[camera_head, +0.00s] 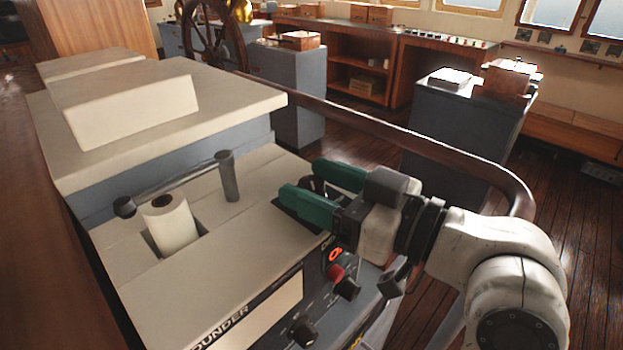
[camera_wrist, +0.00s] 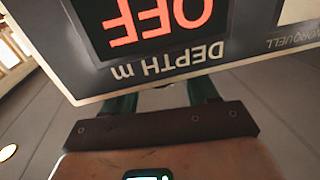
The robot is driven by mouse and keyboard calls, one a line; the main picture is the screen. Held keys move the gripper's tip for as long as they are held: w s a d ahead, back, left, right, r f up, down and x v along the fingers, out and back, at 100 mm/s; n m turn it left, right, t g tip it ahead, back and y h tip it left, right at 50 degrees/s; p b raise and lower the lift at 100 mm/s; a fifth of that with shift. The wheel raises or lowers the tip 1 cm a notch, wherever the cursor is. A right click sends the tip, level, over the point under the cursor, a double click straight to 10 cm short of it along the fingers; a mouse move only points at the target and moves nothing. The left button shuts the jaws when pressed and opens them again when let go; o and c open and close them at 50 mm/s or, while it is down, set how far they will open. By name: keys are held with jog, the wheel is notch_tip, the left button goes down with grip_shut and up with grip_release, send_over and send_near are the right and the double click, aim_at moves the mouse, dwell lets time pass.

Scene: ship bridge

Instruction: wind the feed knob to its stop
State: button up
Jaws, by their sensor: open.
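My gripper (camera_head: 302,181) has green fingers spread apart with nothing between them, above the right part of the grey sounder unit (camera_head: 240,255). On the unit's front panel are a black knob (camera_head: 303,330), a red knob (camera_head: 335,272) and another black knob (camera_head: 348,289) beside it. Their labels are too small to read, so I cannot tell which one is the feed knob. In the wrist view a display (camera_wrist: 155,25) reads OFF upside down, with DEPTH m beside it; my green fingers (camera_wrist: 162,97) are partly hidden behind the panel.
A raised pale block (camera_head: 150,110) stands behind. A dark curved rail (camera_head: 420,145) passes behind my gripper. Wooden floor lies open to the right.

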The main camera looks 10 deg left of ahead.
jog(key=shift+w+a, duration=0.25)
jog(key=shift+a, duration=0.25)
jog(key=c, duration=0.9)
jog(key=shift+c, duration=0.2)
jog(key=shift+m+t+h, duration=0.3)
jog(key=shift+t, duration=0.1)
jog(key=shift+m+t+h+p, duration=0.3)
jog(key=shift+m+t, duration=0.1)
jog(key=shift+t, duration=0.1)
